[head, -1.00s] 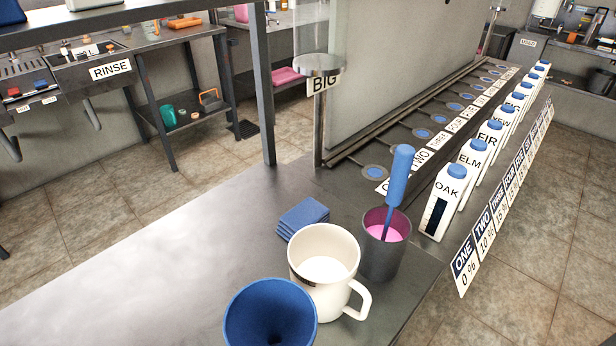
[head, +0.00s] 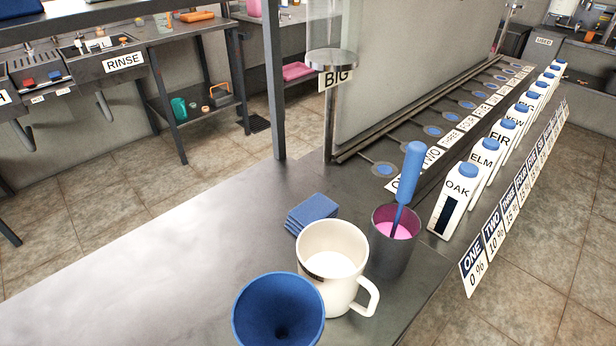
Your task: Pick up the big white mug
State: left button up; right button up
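The big white mug (head: 345,292) stands upright on the steel counter (head: 170,265), near its front. Its handle points to the lower right, and pale or white contents or its inner floor show inside. A dark mark on its side is partly hidden by the blue funnel (head: 270,312), which stands in front and to the left. A grey cup (head: 391,258) with pink liquid and a blue-handled tool (head: 410,172) stands just behind and right of the mug. Neither of my grippers shows in the head view.
Folded blue cloths (head: 312,211) lie behind the mug. A row of white bottles with blue caps, led by the OAK bottle (head: 456,200), lines the right edge. A post with a BIG sign (head: 338,78) rises behind. The counter's left part is clear.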

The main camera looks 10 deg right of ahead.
aim_at(332, 254)
jog(key=l+u, duration=0.4)
jog(key=k+l+u, duration=0.1)
jog(key=l+u, duration=0.25)
jog(key=k+l+u, duration=0.1)
jog(key=l+u, duration=0.3)
